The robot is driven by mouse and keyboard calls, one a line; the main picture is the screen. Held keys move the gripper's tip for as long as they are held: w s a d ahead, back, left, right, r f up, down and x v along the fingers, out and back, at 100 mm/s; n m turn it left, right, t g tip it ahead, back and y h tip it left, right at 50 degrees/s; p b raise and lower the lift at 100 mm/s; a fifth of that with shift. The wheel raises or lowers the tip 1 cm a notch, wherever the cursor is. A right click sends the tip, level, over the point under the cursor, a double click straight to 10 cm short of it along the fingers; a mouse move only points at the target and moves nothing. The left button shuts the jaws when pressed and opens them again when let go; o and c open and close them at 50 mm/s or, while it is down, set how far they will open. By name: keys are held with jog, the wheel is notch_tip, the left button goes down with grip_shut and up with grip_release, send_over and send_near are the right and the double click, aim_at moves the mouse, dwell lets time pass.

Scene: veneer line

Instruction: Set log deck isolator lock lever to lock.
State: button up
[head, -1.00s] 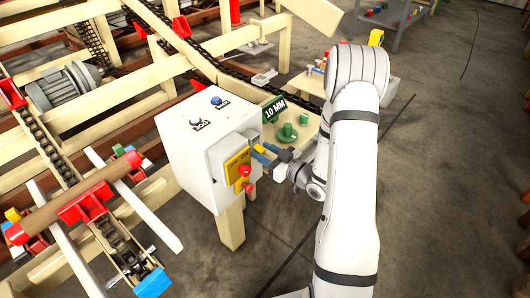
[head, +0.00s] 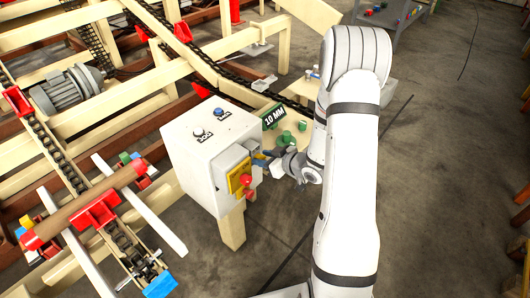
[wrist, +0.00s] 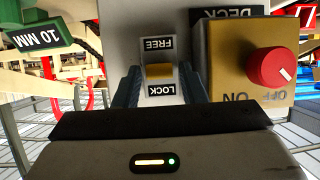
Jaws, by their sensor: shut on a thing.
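The lock lever (wrist: 160,72) is a small yellow block in the wrist view, on the pale side of the isolator box (head: 190,155). It shows between two upside-down labels, FREE (wrist: 159,46) above it and LOCK (wrist: 162,90) below it. I cannot tell its exact setting. My gripper (wrist: 159,85) has its two blue-grey fingers on either side of the lever and is shut on it. In the head view, my gripper (head: 264,157) is at the right side of the box, and the lever is hard to make out there.
A yellow plate with a red knob (wrist: 272,67) marked ON and OFF is beside the lever. The 10 MM sign (head: 273,117) and green parts stand behind my gripper. The conveyor frame fills the left. Bare floor (head: 450,180) lies to the right.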

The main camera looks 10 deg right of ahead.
dwell(0.4)
jog(key=o, duration=0.9)
jog(key=shift+o, duration=0.2)
jog(key=v, duration=0.8)
jog(key=shift+w+r, duration=0.15)
